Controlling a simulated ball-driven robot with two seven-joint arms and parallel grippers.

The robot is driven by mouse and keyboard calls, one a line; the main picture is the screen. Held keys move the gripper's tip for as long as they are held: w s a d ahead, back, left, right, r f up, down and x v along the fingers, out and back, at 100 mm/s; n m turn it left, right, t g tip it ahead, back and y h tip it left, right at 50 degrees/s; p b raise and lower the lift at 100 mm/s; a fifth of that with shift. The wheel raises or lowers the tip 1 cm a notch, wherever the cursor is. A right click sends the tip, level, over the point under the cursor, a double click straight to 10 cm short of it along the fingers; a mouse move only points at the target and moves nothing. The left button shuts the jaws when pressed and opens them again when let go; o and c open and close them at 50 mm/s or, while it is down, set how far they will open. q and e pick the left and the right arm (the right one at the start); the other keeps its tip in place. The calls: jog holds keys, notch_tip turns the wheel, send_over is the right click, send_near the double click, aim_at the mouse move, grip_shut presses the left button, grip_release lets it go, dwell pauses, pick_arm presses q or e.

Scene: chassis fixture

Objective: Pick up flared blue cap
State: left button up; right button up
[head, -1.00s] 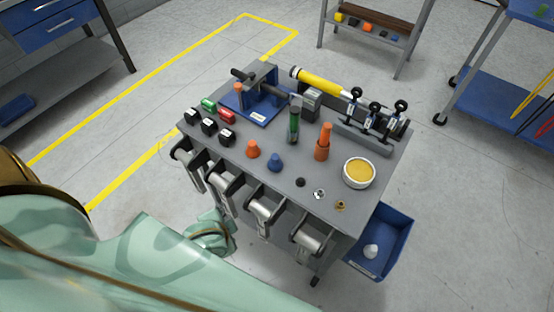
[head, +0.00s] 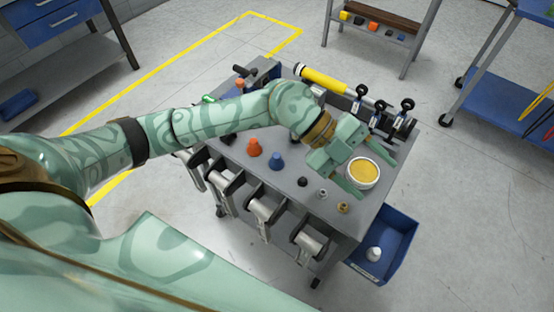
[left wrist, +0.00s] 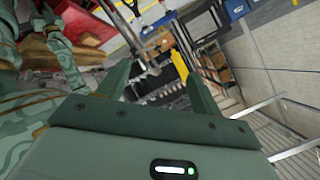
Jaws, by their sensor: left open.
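The flared blue cap (head: 277,161) stands on the grey cart top (head: 290,190) in the head view, just right of a similar orange cap (head: 254,147). My left gripper (head: 366,172) is over the right part of the cart, with its fingers spread at the yellow-filled round dish (head: 362,173). It is open and well to the right of the blue cap, which is clear of it. In the left wrist view the two fingers (left wrist: 157,70) stand apart with nothing between them; the blue cap does not show there. My right gripper is not in view.
Small parts, including a black one (head: 302,181) and a brass one (head: 343,208), lie near the cart's front edge. A yellow cylinder (head: 322,80) and clamps stand at the back. My left arm hides the middle. A blue bin (head: 400,240) hangs at the right.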

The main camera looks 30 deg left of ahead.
pick_arm(q)
jog(key=w+a+f+n+y, duration=0.2)
jog(key=a+y, duration=0.2)
jog(key=a, duration=0.2)
jog(key=w+a+f+n+y, duration=0.1)
jog(key=w+a+f+y, duration=0.1)
jog(key=a+y, duration=0.3)
jog(key=r+n+y, duration=0.2)
jog(key=n+y, duration=0.1)
jog(key=n, duration=0.2)
send_over(277, 155)
jog(key=shift+y, duration=0.3)
notch_tip(277, 155, down, 10)
jog(key=b, duration=0.3)
jog(key=shift+w+f, duration=0.1)
jog(key=shift+f, duration=0.1)
notch_tip(277, 155, down, 6)
jog(key=shift+a+f+b, duration=0.1)
jog(key=shift+f+b, duration=0.05)
jog(key=shift+b, duration=1.1)
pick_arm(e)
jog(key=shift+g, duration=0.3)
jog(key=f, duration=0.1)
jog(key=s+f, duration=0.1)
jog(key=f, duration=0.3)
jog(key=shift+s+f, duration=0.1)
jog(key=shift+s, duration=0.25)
pick_arm(q)
jog(key=c, duration=1.3)
